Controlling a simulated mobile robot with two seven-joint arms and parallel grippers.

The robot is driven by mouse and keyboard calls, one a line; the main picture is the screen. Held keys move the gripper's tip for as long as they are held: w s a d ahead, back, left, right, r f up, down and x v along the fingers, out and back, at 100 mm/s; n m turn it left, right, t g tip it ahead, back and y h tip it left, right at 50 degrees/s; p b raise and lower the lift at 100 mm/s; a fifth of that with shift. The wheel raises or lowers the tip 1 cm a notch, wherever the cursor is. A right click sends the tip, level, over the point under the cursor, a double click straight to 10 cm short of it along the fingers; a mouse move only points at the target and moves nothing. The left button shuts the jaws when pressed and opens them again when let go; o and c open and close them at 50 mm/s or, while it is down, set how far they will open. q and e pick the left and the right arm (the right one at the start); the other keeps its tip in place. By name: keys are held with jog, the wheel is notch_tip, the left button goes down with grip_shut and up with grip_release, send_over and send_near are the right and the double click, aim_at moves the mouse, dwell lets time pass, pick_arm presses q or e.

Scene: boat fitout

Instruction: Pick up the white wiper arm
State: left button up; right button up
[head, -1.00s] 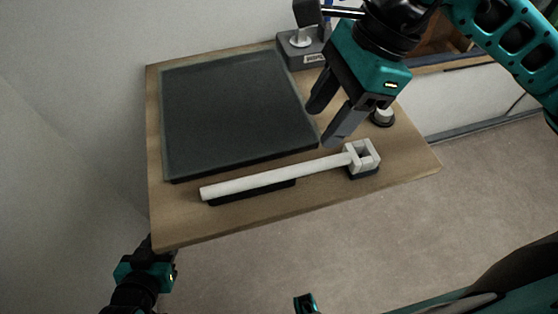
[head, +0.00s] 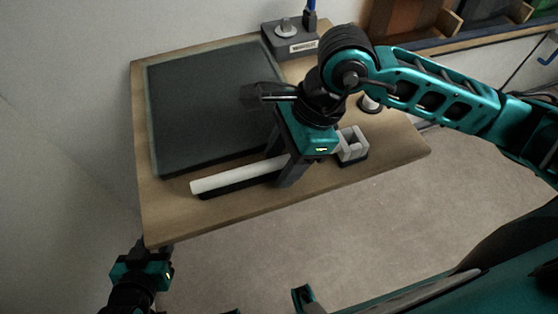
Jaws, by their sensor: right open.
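The white wiper arm (head: 228,179) lies along the front of a wooden board, with a dark strip under it. Its blocky white head (head: 352,145) sits on a dark block at the right. My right gripper (head: 280,170) is open and points down over the middle of the bar, one finger on the far side and one on the near side. The bar's middle stretch is hidden behind the gripper, and I cannot tell if the fingers touch it. My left gripper (head: 146,254) is low at the left, below the board's front corner; its jaws are not clear.
A dark flat panel (head: 205,105) covers much of the wooden board (head: 170,215). A grey box with a knob (head: 290,44) stands at the back. A small round fitting (head: 370,104) is right of my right gripper. Bins (head: 460,20) line the back right.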

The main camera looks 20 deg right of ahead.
jog(key=shift+c, duration=0.3)
jog(key=c, duration=0.3)
grip_shut()
jog(key=shift+r, duration=0.15)
